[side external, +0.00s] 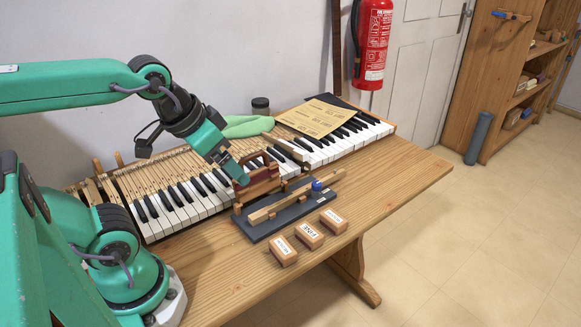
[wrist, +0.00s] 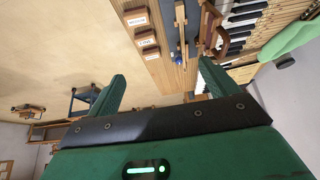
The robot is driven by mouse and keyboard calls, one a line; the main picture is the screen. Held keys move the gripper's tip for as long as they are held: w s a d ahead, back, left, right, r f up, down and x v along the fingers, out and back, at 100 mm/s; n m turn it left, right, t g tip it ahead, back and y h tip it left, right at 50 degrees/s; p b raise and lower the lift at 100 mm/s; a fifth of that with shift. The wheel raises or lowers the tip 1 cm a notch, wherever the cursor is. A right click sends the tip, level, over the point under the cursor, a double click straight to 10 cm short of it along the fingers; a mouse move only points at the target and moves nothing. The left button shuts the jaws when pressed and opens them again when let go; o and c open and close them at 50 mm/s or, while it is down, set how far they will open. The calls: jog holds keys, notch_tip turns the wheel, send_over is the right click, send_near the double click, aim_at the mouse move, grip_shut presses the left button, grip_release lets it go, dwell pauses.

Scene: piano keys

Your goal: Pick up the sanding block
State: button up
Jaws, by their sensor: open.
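Three small wooden blocks with white labels stand in a row near the table's front edge: a left one (side external: 283,251), a middle one (side external: 309,236) whose label seems to read FINE, and a right one (side external: 333,221). They look like sanding blocks; I cannot tell which one is meant. The wrist view shows them at the top, the middle one (wrist: 147,38) among them. My gripper (side external: 232,172) is open and empty over the keyboard's front, behind the blocks and apart from them. Its spread fingers (wrist: 160,86) show in the wrist view with nothing between them.
A reddish-brown handled wooden tool (side external: 258,182) stands close by my fingertips; I cannot tell if they touch. A dark board (side external: 284,217) with a wooden bar and blue knob lies between keyboard (side external: 180,202) and blocks. A green cloth (side external: 247,127) and paper sheet (side external: 312,117) lie behind.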

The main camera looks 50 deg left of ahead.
jog(key=shift+w, duration=0.15)
jog(key=g, duration=0.5)
send_over(310, 230)
jog(key=f, duration=1.5)
jog(key=shift+s+f, duration=0.25)
jog(key=shift+s, duration=0.1)
jog(key=shift+w+d+f+g, duration=0.2)
jog(key=shift+f+g, duration=0.1)
jog(key=shift+f, duration=0.2)
jog(key=shift+w+a+f, duration=0.1)
jog(key=shift+f, duration=1.85)
jog(key=shift+w+a+f, duration=0.1)
jog(key=shift+f, duration=1.85)
jog(key=c, duration=1.1)
